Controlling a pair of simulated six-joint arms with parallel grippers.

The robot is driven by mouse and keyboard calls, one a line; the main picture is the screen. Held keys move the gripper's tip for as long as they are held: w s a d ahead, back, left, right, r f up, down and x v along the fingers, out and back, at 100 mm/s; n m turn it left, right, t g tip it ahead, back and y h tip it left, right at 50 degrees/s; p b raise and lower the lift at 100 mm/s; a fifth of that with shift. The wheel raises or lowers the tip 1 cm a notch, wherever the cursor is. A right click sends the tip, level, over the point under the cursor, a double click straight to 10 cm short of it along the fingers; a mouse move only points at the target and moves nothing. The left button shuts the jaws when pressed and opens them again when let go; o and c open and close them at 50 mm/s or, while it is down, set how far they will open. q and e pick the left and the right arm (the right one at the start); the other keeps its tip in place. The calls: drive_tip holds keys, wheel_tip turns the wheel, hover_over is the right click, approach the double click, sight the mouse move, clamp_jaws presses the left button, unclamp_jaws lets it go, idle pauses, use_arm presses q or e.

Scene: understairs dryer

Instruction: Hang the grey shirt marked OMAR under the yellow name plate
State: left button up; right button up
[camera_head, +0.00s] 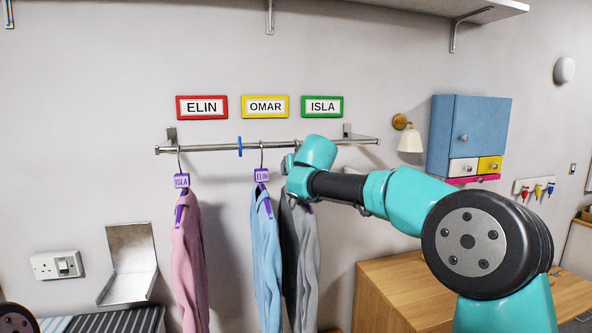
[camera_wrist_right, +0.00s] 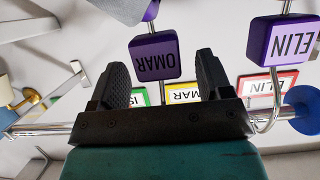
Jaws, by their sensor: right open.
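The grey shirt (camera_head: 301,262) hangs from the rail (camera_head: 205,148), right of the blue shirt. My right gripper (camera_head: 290,175) is at its hanger and hides its tag in the head view. In the right wrist view, upside down, the purple OMAR tag (camera_wrist_right: 155,58) shows between the two spread fingers of the right gripper (camera_wrist_right: 163,75); I cannot tell if they touch it. The yellow OMAR plate (camera_head: 265,107) is on the wall above the rail, between the red and green plates. My left gripper is out of view.
A blue shirt tagged ELIN (camera_head: 264,252) hangs close left of the grey one. A pink shirt tagged ISLA (camera_head: 188,260) hangs further left. A blue ring (camera_head: 239,146) sits on the rail. A wall lamp (camera_head: 409,138) and blue cabinet (camera_head: 468,130) are at right.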

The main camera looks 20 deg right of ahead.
drive_tip(key=v, duration=1.6)
drive_tip(key=shift+d, duration=0.1)
